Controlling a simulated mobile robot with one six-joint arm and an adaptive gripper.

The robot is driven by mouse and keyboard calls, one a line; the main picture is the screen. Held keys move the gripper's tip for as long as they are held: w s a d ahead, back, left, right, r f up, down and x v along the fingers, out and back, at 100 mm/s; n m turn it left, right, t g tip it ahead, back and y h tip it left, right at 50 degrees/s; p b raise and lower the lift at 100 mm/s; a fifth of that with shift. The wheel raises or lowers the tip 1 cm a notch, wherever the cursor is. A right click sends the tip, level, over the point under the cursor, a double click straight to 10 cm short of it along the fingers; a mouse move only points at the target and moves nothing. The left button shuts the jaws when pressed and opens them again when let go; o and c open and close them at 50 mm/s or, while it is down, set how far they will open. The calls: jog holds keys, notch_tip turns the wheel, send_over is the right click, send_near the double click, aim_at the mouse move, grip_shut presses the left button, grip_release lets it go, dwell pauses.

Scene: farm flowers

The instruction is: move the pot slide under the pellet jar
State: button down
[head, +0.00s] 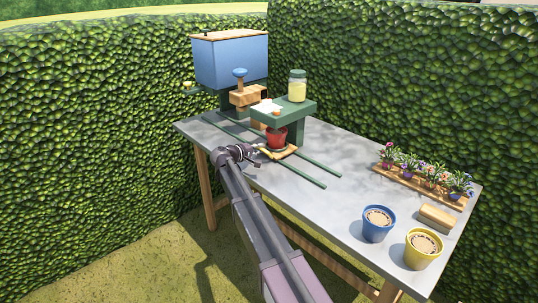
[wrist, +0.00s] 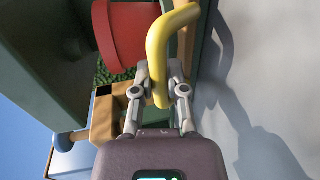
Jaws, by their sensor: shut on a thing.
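The pot slide (head: 290,153) is a flat wooden carriage by the green rails on the grey table. A red pot (head: 277,138) stands on it, and shows in the wrist view (wrist: 123,38). The pellet jar (head: 297,88) holds pale yellow pellets and stands upright on a green stand (head: 296,108). The pot is low beside the stand, beneath its left part; I cannot tell whether it lines up with the jar. My gripper (wrist: 158,92) is shut on the yellow curved handle (wrist: 157,55) of the slide. In the head view my gripper (head: 257,152) is at the slide's left side.
A blue hopper (head: 231,62) with a wooden block (head: 248,96) and a blue knob (head: 240,73) stands behind left. Flowers in a wooden tray (head: 410,184), a blue pot (head: 377,222), a yellow pot (head: 423,247) and a wooden block (head: 438,216) are at right. The middle table is clear.

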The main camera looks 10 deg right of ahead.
jog(key=shift+w+a, duration=0.2)
jog(key=shift+w, duration=0.2)
jog(key=c, duration=0.6)
grip_release()
jog(key=shift+c, duration=0.2)
jog(key=shift+s+d, duration=0.15)
jog(key=shift+s, duration=0.05)
